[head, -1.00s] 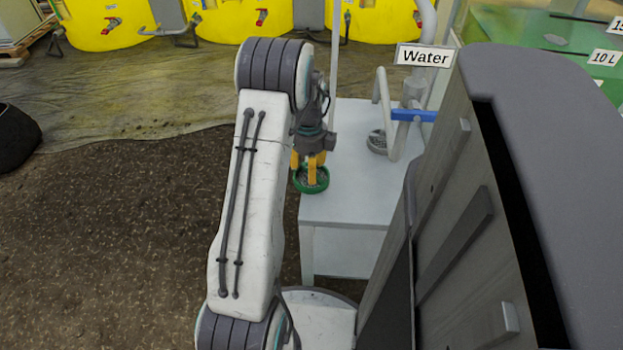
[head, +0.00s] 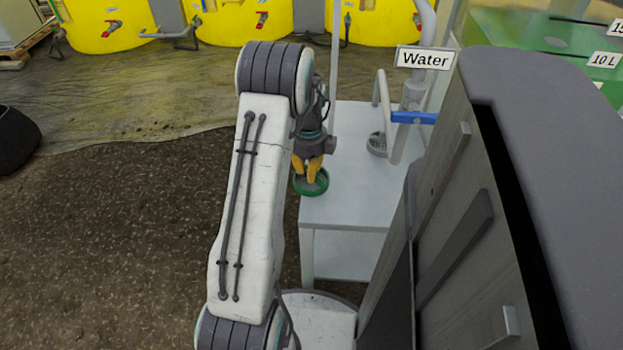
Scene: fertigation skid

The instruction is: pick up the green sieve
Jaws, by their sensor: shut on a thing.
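The green sieve (head: 324,187) is a small round green ring with a grey mesh inside. It sits at the left edge of the white table (head: 358,190). My gripper (head: 311,178) has yellow-orange fingers pointing down at the sieve, and the fingers are close together. It is shut on the sieve, with the fingertips reaching into the ring. The exact contact point is too small to make out. I cannot tell whether the sieve rests on the tabletop or is just above it.
A grey round strainer (head: 377,144) lies on the table under a water pipe with a blue handle (head: 413,117). A "Water" sign (head: 425,59) hangs above. Yellow tanks (head: 245,20) stand at the back.

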